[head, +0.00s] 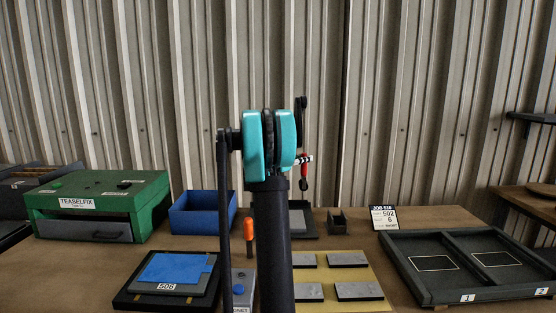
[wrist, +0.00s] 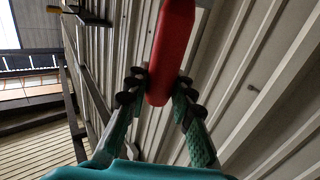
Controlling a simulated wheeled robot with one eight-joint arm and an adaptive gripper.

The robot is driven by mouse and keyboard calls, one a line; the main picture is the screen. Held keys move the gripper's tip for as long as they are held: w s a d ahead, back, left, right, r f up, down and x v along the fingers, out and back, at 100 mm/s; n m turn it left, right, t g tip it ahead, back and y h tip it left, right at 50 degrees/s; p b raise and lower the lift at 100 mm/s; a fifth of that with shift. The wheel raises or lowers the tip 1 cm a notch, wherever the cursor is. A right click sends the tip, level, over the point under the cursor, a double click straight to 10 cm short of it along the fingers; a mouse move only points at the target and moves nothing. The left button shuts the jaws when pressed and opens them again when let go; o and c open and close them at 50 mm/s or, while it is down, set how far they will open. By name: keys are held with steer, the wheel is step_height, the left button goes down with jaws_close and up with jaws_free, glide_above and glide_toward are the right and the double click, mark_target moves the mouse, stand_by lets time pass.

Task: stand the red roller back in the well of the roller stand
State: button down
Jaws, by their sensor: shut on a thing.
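The red roller (wrist: 172,50) is between the fingers of my gripper (wrist: 158,84) in the wrist view, gripped near one end with its length reaching toward the top edge. In the head view my gripper (head: 303,160) is raised well above the bench, and a small part of the red roller (head: 304,183) shows beside my arm, roughly upright. A small dark open-topped block (head: 337,222) stands at the back of the bench, right of my arm; I cannot tell for sure whether it is the roller stand. My arm hides part of the bench behind it.
A green TEASELFIX box (head: 150,190) and a blue bin (head: 203,212) stand at left and back. An orange-handled tool (head: 250,232) stands upright near my arm. A yellow mat (head: 372,276) with grey plates and a dark two-part tray (head: 420,278) lie to the right.

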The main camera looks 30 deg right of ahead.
steer(key=s+d, duration=0.3)
steer(key=s, duration=0.5)
steer(key=s+d, duration=0.3)
steer(key=s, duration=0.4)
steer(key=shift+s+d+f, duration=0.25)
steer(key=shift+s+d, duration=0.1)
steer(key=shift+d, duration=0.05)
steer(key=shift+f, duration=0.15)
step_height(320, 180, down, 12)
steer(key=shift+f, duration=0.15)
stand_by(0.5)
steer(key=c, duration=1.2)
jaws_free()
steer(key=shift+a, duration=0.15)
